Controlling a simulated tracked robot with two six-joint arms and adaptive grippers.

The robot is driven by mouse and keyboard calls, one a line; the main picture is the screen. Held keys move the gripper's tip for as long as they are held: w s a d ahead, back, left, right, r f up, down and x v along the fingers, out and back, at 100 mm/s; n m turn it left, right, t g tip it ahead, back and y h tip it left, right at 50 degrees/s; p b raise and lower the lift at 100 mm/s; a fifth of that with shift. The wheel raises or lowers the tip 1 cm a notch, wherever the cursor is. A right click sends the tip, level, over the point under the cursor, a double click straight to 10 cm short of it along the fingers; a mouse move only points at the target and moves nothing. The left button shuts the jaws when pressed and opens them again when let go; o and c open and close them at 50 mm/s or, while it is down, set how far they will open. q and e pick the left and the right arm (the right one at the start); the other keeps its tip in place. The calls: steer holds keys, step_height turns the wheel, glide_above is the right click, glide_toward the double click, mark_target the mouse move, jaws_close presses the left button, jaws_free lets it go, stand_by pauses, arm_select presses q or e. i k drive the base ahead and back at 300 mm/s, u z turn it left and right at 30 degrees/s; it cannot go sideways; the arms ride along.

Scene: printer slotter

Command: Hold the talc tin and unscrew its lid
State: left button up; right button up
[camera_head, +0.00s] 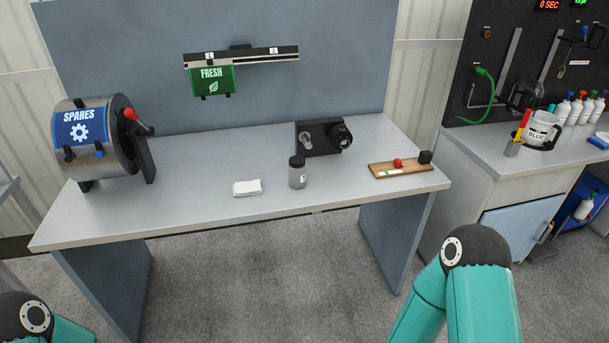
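The talc tin (298,177) is a small grey upright cylinder near the front middle of the grey table. Its dark lid (297,161) sits on top. Nothing touches the tin. Only teal arm links of mine show at the bottom left and the bottom right, well short of the tin. Neither of my grippers is in the picture.
A wooden tray (383,173) with small items is to the right. A SPARES drum (95,140) stands at the left. The table's front edge (200,231) is clear.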

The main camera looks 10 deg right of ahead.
mark_target(297, 176)
steer(key=u, duration=0.05)
steer(key=i, duration=1)
steer(key=z, duration=0.05)
